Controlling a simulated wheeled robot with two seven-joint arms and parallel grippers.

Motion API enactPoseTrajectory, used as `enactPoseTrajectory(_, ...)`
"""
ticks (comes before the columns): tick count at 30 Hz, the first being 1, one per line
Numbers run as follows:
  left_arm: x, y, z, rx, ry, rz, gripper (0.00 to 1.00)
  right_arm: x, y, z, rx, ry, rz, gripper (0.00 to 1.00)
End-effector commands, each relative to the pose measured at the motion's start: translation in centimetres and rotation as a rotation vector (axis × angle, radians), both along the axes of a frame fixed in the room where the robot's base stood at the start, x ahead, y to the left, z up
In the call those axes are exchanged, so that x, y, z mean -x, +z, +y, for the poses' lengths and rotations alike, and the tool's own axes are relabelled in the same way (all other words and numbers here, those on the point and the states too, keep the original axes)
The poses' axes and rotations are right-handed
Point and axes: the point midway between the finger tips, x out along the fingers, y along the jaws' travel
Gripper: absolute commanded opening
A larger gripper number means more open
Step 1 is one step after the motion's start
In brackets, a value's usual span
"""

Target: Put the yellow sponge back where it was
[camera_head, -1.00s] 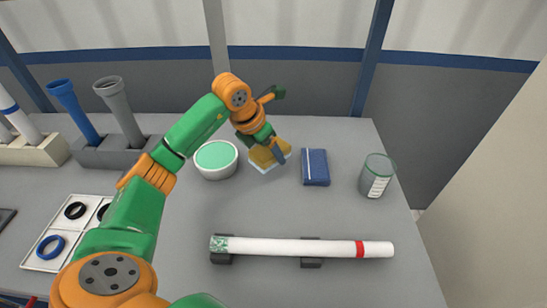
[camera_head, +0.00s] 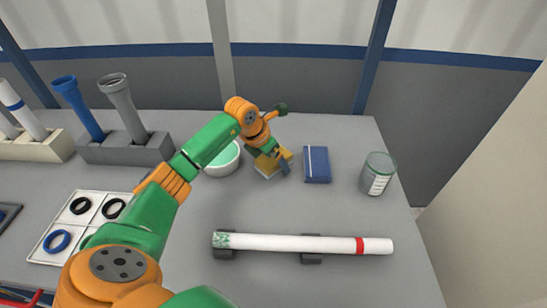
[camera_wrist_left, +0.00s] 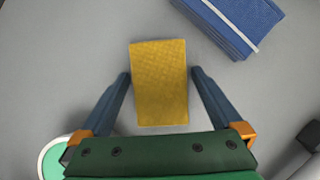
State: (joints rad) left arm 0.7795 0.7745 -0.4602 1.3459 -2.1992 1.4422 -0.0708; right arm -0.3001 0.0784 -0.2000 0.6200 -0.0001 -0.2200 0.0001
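The yellow sponge (camera_head: 265,166) is on the far part of the table, between the bowl and the blue box. It also shows in the left wrist view (camera_wrist_left: 160,85), lined up between the two finger tips. My left gripper (camera_wrist_left: 161,72) has one finger along each long side of the sponge, with the tips at or very close to its edges. In the head view a finger covers part of the sponge. The sponge is low, at or just above the table; contact beneath is hidden. My right gripper is not in view.
A green-and-white bowl (camera_head: 222,165) stands left of the sponge, partly behind my arm. A white pipe (camera_head: 300,243) lies on supports in front. Pipe holders (camera_head: 125,150) and a ring tray (camera_head: 75,228) are left.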

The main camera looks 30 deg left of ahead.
Motion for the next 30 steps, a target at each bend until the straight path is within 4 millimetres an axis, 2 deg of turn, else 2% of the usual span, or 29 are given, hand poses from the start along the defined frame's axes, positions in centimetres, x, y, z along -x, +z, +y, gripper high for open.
enactPoseTrajectory(5,0.3,1.4,0.2,-0.001,0.001,-0.004,1.0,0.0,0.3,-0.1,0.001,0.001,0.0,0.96)
enactPoseTrajectory(12,3.0,7.6,0.8,-0.002,0.001,-0.005,1.0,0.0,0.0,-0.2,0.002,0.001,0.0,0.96)
enactPoseTrajectory(16,4.1,10.1,1.0,-0.001,0.001,-0.004,1.0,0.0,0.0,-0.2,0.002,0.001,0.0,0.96)
enactPoseTrajectory(21,4.7,11.3,1.2,-0.001,0.0,0.0,1.0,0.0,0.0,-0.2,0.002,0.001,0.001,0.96)
enactPoseTrajectory(30,4.8,11.3,1.1,0.0,0.001,0.0,1.0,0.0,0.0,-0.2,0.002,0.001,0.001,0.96)
